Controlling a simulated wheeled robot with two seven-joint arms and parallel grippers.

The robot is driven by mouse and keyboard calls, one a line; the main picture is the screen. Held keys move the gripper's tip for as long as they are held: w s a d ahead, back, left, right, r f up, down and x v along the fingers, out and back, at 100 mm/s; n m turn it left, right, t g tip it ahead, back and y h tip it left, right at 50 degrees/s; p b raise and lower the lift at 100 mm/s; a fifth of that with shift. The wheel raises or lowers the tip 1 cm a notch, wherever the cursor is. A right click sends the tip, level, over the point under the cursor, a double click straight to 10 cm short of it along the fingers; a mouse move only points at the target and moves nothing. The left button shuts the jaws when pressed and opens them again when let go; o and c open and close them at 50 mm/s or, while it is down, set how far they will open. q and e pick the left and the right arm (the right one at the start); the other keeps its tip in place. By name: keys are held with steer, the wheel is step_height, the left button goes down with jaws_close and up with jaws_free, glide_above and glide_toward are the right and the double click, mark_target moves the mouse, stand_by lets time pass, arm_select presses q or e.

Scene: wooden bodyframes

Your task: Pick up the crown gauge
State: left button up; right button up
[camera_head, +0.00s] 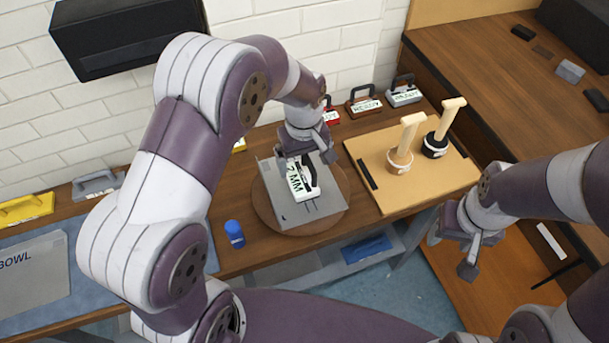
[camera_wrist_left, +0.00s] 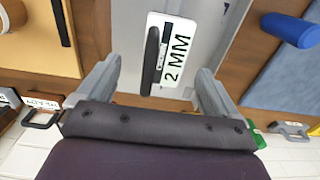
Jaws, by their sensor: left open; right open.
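A white block with a dark handle, labelled "2 MM" (camera_head: 296,180), lies on a grey plate on the round wooden board; no label reads "crown". The block also shows in the left wrist view (camera_wrist_left: 179,52). My left gripper (camera_head: 307,164) is over its far end, open, with its fingers (camera_wrist_left: 155,82) apart on either side of the block's near end in the wrist view. I cannot tell whether they touch it. My right gripper (camera_head: 453,252) is open and empty, off the bench's front edge at the right.
The grey plate (camera_head: 278,207) sits on the round board (camera_head: 336,213). A blue cylinder (camera_head: 234,234) stands to its left. A tan board (camera_head: 385,193) at the right holds two wooden-handled tools (camera_head: 402,150) (camera_head: 440,135). Several handled blocks (camera_head: 364,104) line the back wall.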

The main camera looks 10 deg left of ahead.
mark_target(301, 176)
arm_select(q)
steer(key=f, duration=0.5)
steer(key=shift+s+a+p, duration=0.3)
steer(key=shift+a, duration=0.1)
steer(key=shift+w+d+f, duration=0.1)
steer(key=shift+w+f, duration=0.05)
steer(key=shift+f, duration=0.1)
steer(key=c, duration=1.4)
steer(key=shift+r, duration=0.2)
